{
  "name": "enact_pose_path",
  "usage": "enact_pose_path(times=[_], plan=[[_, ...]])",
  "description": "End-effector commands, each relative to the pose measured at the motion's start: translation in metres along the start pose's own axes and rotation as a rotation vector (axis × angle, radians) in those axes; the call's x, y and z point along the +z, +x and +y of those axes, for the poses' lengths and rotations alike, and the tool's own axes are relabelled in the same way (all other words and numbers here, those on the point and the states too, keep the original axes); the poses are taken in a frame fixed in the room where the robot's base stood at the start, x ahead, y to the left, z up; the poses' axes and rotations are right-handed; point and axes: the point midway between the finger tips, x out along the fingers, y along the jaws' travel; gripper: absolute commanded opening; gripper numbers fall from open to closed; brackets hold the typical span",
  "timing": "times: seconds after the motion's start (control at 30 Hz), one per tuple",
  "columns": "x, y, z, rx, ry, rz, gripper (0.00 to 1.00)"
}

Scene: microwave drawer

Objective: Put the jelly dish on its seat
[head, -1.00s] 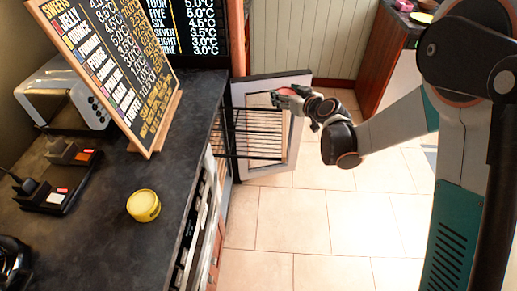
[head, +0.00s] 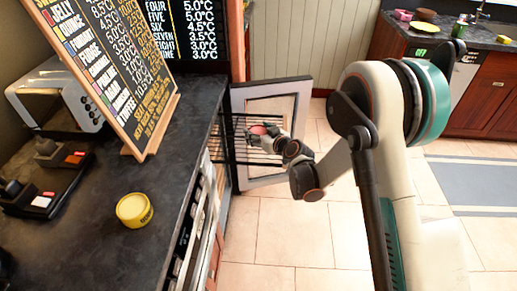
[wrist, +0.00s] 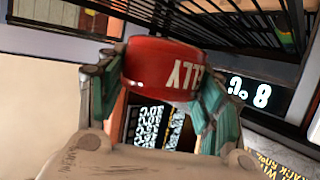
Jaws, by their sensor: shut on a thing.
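The jelly dish (wrist: 160,68) is a red dish with white letters, seen upside down in the wrist view. My gripper (wrist: 160,82) is shut on it, with a finger on each side. In the head view the small red dish (head: 259,129) shows at my gripper (head: 266,132), over or beside the pulled-out wire rack (head: 240,143). The rack's dark bars (wrist: 225,22) show close to the dish in the wrist view; I cannot tell whether they touch. The seat for the dish cannot be made out.
An open framed door (head: 303,105) stands beside the rack. The dark counter (head: 110,240) at left holds a yellow tub (head: 134,210), a leaning chalkboard (head: 110,60) and a toaster (head: 55,95). A display reading 8.0°C (wrist: 250,92) shows in the wrist view. Tiled floor at right is open.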

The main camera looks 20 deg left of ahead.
Motion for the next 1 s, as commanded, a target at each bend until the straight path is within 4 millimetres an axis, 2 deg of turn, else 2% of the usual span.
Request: enact_pose_path(times=[0.07,0.27,0.53,0.93,0.97,1.0], plan=[[0.012,0.004,0.000,0.000,0.000,0.000,0.29],[0.021,0.008,0.000,0.000,0.000,0.000,0.29],[0.055,0.020,0.000,0.000,0.000,0.000,0.29],[0.059,0.021,0.000,0.000,0.000,0.000,0.29],[0.060,0.021,0.000,0.000,0.000,0.000,0.63],[0.059,0.021,0.000,0.000,0.000,0.000,0.72]])
